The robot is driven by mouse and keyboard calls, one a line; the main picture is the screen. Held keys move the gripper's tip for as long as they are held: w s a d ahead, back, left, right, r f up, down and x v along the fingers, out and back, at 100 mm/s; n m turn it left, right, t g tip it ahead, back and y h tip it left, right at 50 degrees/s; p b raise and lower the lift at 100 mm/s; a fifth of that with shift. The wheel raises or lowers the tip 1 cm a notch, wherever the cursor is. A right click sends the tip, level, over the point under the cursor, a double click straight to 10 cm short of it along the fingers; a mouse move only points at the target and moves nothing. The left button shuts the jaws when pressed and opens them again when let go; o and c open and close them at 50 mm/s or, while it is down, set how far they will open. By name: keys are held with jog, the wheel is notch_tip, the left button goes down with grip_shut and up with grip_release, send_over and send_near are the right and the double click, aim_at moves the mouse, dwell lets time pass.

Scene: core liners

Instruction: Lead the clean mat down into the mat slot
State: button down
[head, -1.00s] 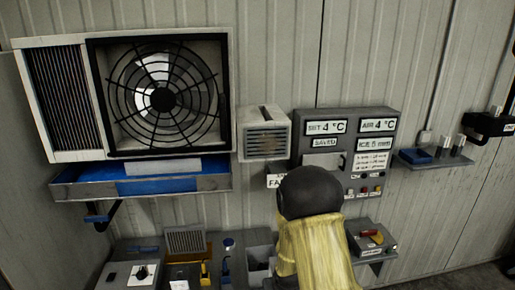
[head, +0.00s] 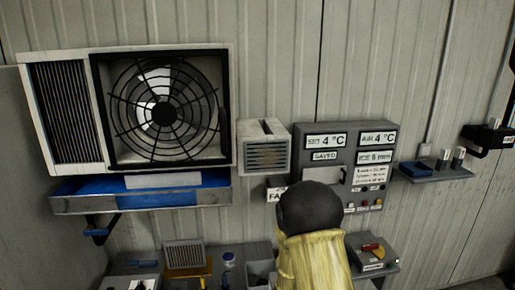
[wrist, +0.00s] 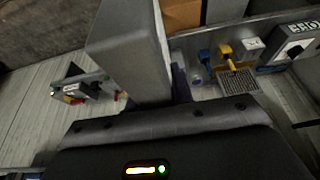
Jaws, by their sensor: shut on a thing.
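My gripper (wrist: 178,98) shows in the wrist view as a dark body along the bottom, with its jaws shut. What lies between the fingertips is mostly hidden, and I cannot make out the clean mat clearly. A large grey block stands right in front of the gripper there; I cannot tell whether it touches. In the head view my yellow-sleeved arm with its black joint hides the gripper. A grey louvred box (head: 264,148) with a slit in its top is on the wall, left of the arm. I cannot tell if this slit is the mat slot.
A control panel (head: 345,165) is on the wall behind my arm. The fan unit (head: 163,107) and blue tray (head: 140,198) are at left. A bench below carries a grille (head: 186,255) and tools. A switch box (head: 372,252) and small shelf (head: 435,173) are at right.

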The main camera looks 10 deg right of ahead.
jog(key=s+f+b, duration=0.2)
jog(key=f+b, duration=0.5)
jog(key=f, duration=1.2)
jog(key=s+f+b, duration=0.3)
jog(key=f+b, duration=0.4)
jog(key=f, duration=1.2)
jog(key=shift+s+f, duration=0.15)
jog(key=shift+s, duration=0.2)
jog(key=shift+d, duration=0.1)
